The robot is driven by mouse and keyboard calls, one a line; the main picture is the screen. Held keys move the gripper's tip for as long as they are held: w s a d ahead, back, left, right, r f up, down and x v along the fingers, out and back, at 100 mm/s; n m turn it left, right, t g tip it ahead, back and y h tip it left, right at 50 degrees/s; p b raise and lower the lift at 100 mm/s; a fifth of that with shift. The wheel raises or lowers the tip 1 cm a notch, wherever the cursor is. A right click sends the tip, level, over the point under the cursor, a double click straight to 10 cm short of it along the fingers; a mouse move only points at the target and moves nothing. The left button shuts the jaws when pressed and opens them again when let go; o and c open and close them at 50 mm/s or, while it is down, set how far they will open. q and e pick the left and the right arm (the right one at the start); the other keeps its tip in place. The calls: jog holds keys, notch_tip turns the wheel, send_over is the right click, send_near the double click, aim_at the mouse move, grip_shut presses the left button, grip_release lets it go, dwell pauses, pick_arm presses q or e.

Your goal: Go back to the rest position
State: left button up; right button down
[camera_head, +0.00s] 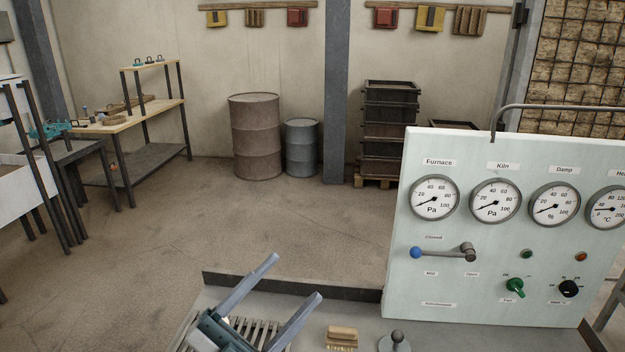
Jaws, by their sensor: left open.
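My left gripper (272,295) shows at the bottom centre. Its two grey fingers are spread apart, with nothing between them. It is over a slatted rack (250,328) on the grey bench (360,305). My right gripper is out of the picture. No ladle shows in this view.
A pale control panel (475,300) with gauges, knobs and a blue-tipped lever (440,253) stands on the right. A wooden brush (342,336) and a grey knobbed piece (395,341) lie on the bench. Barrels (256,140) and a wooden workbench (150,112) stand beyond open floor.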

pick_arm(q)
jog(key=w+a+f+n+t+y, duration=0.2)
jog(key=a+f+n+t+y, duration=0.1)
jog(key=a+f+n+y, duration=0.35)
jog(key=w+a+f+n+t+y, duration=0.2)
jog(key=a+f+n+y, duration=0.2)
jog(key=a+n+y, duration=0.35)
jog(key=s+a+f+n+g+y, duration=0.2)
jog(key=f+g+y, duration=0.1)
jog(key=f, duration=0.4)
jog(key=s+a+f+n+g+y, duration=0.2)
jog(key=s+f+n+y, duration=0.1)
jog(key=f, duration=0.3)
jog(key=s+f+g+h, duration=0.1)
jog(key=s+f+g, duration=0.6)
jog(key=s, duration=0.5)
jog(key=s+f+g, duration=0.4)
jog(key=s+f, duration=0.6)
jog(key=s, duration=0.1)
notch_tip(320, 180, down, 30)
jog(key=s+g, duration=0.2)
jog(key=s+a+f+g+b, duration=0.1)
jog(key=s+a+f, duration=0.2)
jog(key=s+f, duration=1.3)
jog(key=shift+s+f, duration=0.4)
jog(key=shift+s, duration=0.45)
jog(key=shift+a, duration=0.1)
